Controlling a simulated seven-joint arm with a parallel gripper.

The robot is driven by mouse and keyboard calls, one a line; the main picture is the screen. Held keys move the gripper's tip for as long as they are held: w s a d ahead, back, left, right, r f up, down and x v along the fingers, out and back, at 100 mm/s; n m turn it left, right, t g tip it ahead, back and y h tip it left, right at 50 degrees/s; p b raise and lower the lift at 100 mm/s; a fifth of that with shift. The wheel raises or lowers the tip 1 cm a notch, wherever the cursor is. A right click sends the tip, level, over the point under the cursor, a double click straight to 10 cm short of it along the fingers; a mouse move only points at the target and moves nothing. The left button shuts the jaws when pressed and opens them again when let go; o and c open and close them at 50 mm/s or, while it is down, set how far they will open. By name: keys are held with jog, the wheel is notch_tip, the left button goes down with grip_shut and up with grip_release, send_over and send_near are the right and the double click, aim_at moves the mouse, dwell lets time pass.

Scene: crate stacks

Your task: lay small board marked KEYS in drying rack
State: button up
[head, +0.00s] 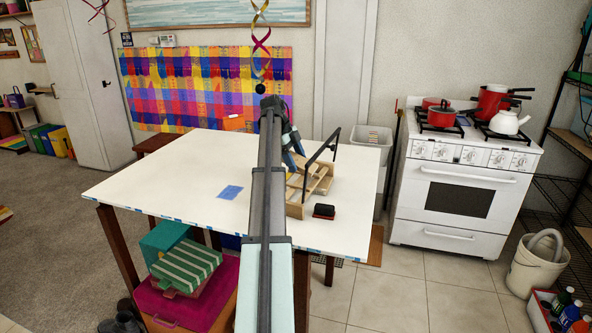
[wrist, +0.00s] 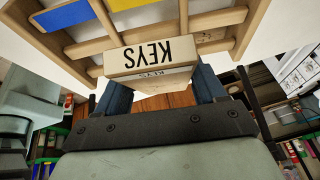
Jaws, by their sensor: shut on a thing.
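The small wooden board marked KEYS (wrist: 140,58) is held in my gripper (wrist: 162,87), between its two blue fingers. Its lettering reads upside down in the wrist view. The wooden drying rack (wrist: 88,47) is just beyond the board, at the top of that view. I cannot tell whether the board touches the rack. In the head view the rack (head: 296,210) stands on the right part of the white table, with my gripper (head: 291,158) over its left side. My arm hides part of the rack and the held board there.
A blue piece (wrist: 62,15) and a yellow piece (wrist: 125,3) lie in the rack. A flat blue sheet (head: 229,192) lies left of my arm. The left of the table (head: 160,190) is clear.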

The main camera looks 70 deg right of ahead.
jog(key=shift+f, duration=1.85)
jog(key=shift+f, duration=0.15)
jog(key=o, duration=1.2)
jog(key=shift+v, duration=3.95)
jog(key=shift+s, duration=0.1)
